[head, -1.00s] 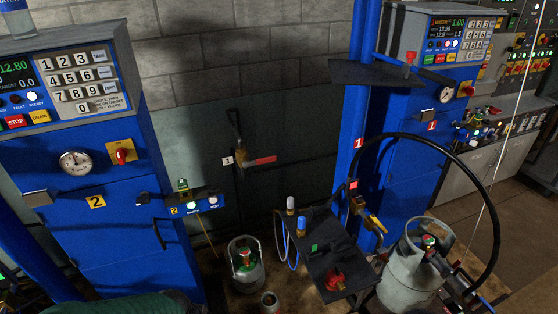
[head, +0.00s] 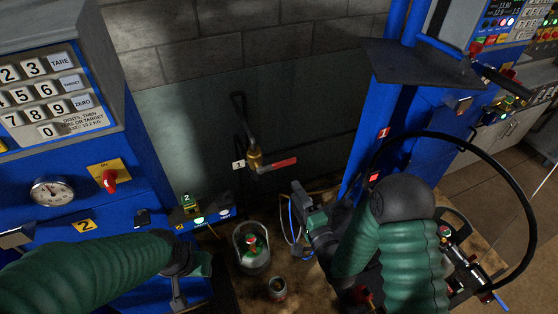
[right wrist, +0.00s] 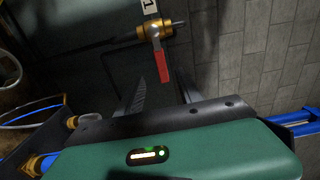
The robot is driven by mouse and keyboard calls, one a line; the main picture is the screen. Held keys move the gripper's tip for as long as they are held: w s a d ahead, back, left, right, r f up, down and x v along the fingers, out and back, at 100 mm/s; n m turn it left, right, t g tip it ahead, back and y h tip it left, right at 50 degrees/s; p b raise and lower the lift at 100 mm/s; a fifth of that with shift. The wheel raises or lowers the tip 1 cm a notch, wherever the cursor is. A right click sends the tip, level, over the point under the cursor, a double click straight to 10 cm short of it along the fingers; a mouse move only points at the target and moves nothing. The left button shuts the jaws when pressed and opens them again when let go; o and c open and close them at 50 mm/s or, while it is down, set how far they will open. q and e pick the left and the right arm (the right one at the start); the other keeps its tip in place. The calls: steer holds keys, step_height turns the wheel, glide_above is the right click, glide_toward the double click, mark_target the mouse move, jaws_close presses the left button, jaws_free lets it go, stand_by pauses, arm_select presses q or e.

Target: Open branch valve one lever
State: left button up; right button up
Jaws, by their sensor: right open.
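The branch valve one has a brass body (head: 255,160) on a dark pipe against the wall, beside a white tag marked 1 (head: 238,164). Its red lever (head: 284,163) points right, across the pipe. My right gripper (head: 297,190) is open and empty, below and slightly right of the lever. In the right wrist view the red lever (right wrist: 160,68) appears between the two dark fingers (right wrist: 161,88), beyond their tips, with no contact visible. The brass body (right wrist: 153,30) is above it. My left gripper (head: 180,292) is low at the left; its jaw state is unclear.
Blue scale station 2 (head: 85,185) stands left of the valve. A blue column (head: 360,160) and dark shelf (head: 415,62) stand to its right. A black hose (head: 510,185) arcs at right.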

mark_target(284, 165)
steer(key=w, duration=0.2)
steer(key=w+p, duration=0.1)
steer(key=w, duration=0.2)
steer(key=w+a, duration=0.1)
steer(key=w, duration=0.2)
steer(key=shift+w, duration=0.2)
steer(key=w+a, duration=0.1)
steer(key=w, duration=0.1)
steer(key=w+a, duration=0.1)
steer(key=a, duration=0.1)
steer(key=shift+w+p, duration=0.35)
steer(key=shift+w, duration=0.05)
steer(key=shift+w+a, duration=0.1)
steer(key=shift+a, duration=0.3)
steer(key=shift+d, duration=0.35)
steer(key=shift+c, duration=0.3)
steer(key=shift+w+d, duration=0.1)
steer(key=shift+d, duration=0.35)
steer(key=c, duration=0.5)
steer(key=shift+c, duration=1.1)
steer(key=shift+f, duration=0.1)
jaws_close()
steer(key=shift+a, duration=0.3)
arm_select(q)
steer(key=shift+s+d+r, duration=0.25)
steer(key=shift+d+r, duration=0.65)
steer(key=shift+r, duration=0.3)
